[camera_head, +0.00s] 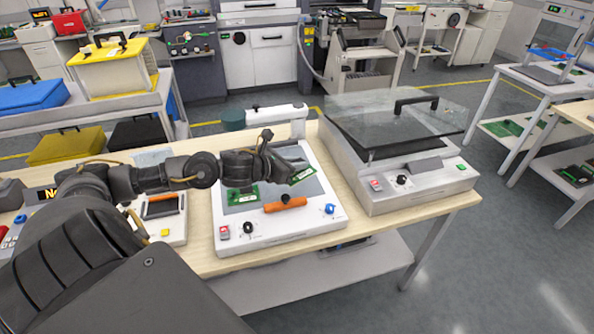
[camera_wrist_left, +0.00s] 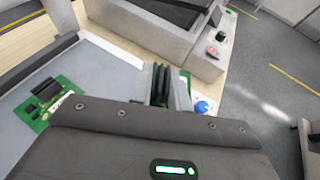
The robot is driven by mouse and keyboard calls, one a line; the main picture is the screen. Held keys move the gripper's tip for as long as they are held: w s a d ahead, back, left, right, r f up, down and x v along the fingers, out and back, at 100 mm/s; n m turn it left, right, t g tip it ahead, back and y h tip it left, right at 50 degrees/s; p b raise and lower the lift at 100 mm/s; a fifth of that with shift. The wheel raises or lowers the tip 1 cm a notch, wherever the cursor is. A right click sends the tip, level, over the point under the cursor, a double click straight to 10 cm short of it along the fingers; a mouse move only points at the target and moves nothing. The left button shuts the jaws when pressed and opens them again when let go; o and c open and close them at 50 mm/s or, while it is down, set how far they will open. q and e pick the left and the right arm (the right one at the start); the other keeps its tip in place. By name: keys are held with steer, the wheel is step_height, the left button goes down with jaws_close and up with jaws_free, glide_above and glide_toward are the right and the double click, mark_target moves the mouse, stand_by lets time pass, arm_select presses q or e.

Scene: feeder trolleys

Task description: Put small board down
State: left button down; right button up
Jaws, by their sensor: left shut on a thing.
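My left gripper (camera_head: 287,163) reaches in from the left over the white device with a grey plate (camera_head: 322,218). It is shut on a small green board (camera_head: 303,175), which is tilted at the fingertips above the right part of the plate. In the left wrist view the gripper fingers (camera_wrist_left: 171,88) show with a green edge of the small board (camera_wrist_left: 185,78) beside them; the gripper body hides most of it. Another green board (camera_head: 243,194) lies on the left part of the plate and also shows in the left wrist view (camera_wrist_left: 45,102). My right gripper is not in view.
An orange handle (camera_head: 285,204) lies across the device's front, near a blue knob (camera_head: 329,209). A white arm with a green end (camera_head: 262,114) stands behind the plate. A machine with a glass lid (camera_head: 395,120) stands close on the right.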

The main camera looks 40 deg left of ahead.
arm_select(q)
steer(key=w+a+f, duration=0.1)
steer(key=f, duration=0.1)
steer(key=w+a+f, duration=0.1)
steer(key=w+f, duration=0.1)
steer(key=w+a+f+p, duration=0.1)
steer(key=w+f, duration=0.1)
steer(key=shift+w+a, duration=0.1)
steer(key=shift+a, duration=0.3)
steer(key=shift+w+a+f, duration=0.15)
steer(key=shift+w+f, duration=0.05)
steer(key=shift+f, duration=0.15)
step_height(320, 180, down, 3)
steer(key=shift+r+p, duration=0.1)
steer(key=shift+p, duration=0.85)
steer(key=shift+f, duration=0.2)
steer(key=shift+f, duration=0.1)
steer(key=shift+f+b, duration=0.15)
steer(key=shift+b, duration=0.2)
steer(key=c, duration=1.3)
jaws_free()
steer(key=shift+c, duration=0.2)
